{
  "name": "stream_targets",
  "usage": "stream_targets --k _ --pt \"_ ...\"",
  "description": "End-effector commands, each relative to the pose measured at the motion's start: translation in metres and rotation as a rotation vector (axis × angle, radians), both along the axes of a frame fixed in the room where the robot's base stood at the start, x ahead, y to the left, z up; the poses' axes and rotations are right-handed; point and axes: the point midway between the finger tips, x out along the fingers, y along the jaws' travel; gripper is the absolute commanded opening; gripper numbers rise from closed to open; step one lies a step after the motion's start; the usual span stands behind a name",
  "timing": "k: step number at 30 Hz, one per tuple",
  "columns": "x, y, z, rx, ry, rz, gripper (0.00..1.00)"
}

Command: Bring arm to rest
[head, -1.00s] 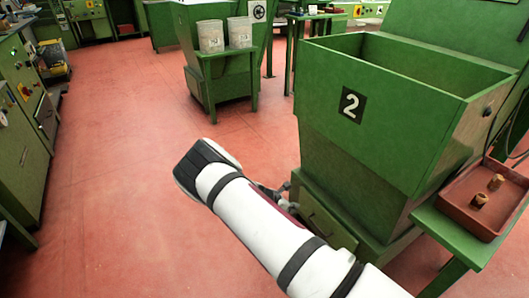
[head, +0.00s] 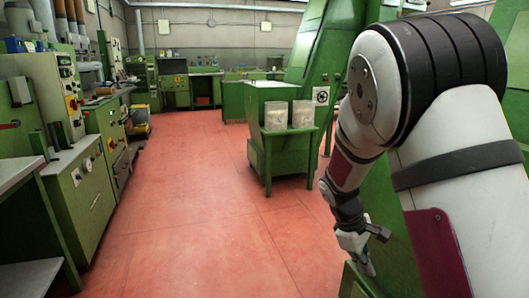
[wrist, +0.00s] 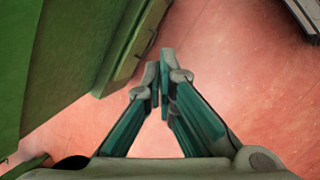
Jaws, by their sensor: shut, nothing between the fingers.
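My arm fills the right side of the head view, bent at a large joint with its forearm hanging down. My gripper (head: 365,262) points down at the lower right of the head view, empty. In the wrist view my gripper (wrist: 160,72) shows its two fingers meeting at the tips, with nothing between them. Red floor lies beyond the fingertips. A green machine (wrist: 65,60) stands to the left in the wrist view, apart from the fingers.
Green machine cabinets (head: 78,185) line the left side. A green stand (head: 285,150) bears two pale buckets (head: 276,116) in the middle distance. The red floor (head: 190,220) between is clear. Green machinery stands behind my arm at the right.

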Motion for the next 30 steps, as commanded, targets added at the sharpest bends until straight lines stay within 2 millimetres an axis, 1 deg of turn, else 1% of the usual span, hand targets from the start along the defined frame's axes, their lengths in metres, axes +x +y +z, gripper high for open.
stream_targets --k 1,3,5,6,11,15,17,18,22,24,27,30 --pt "-0.012 0.002 0.020 0.030 -0.020 -0.047 0.00" --pt "-0.031 0.005 0.041 0.066 -0.039 -0.110 0.00" --pt "-0.047 0.008 0.059 0.095 -0.053 -0.159 0.00" --pt "-0.058 0.009 0.070 0.115 -0.063 -0.193 0.00" --pt "-0.107 0.017 0.111 0.186 -0.094 -0.316 0.00" --pt "-0.152 0.025 0.140 0.242 -0.122 -0.412 0.00" --pt "-0.172 0.028 0.151 0.264 -0.131 -0.452 0.00" --pt "-0.186 0.030 0.157 0.276 -0.138 -0.477 0.00" --pt "-0.231 0.038 0.173 0.314 -0.160 -0.558 0.00" --pt "-0.255 0.042 0.178 0.330 -0.171 -0.598 0.00" --pt "-0.286 0.048 0.182 0.349 -0.186 -0.649 0.00" --pt "-0.310 0.053 0.183 0.362 -0.198 -0.691 0.00"
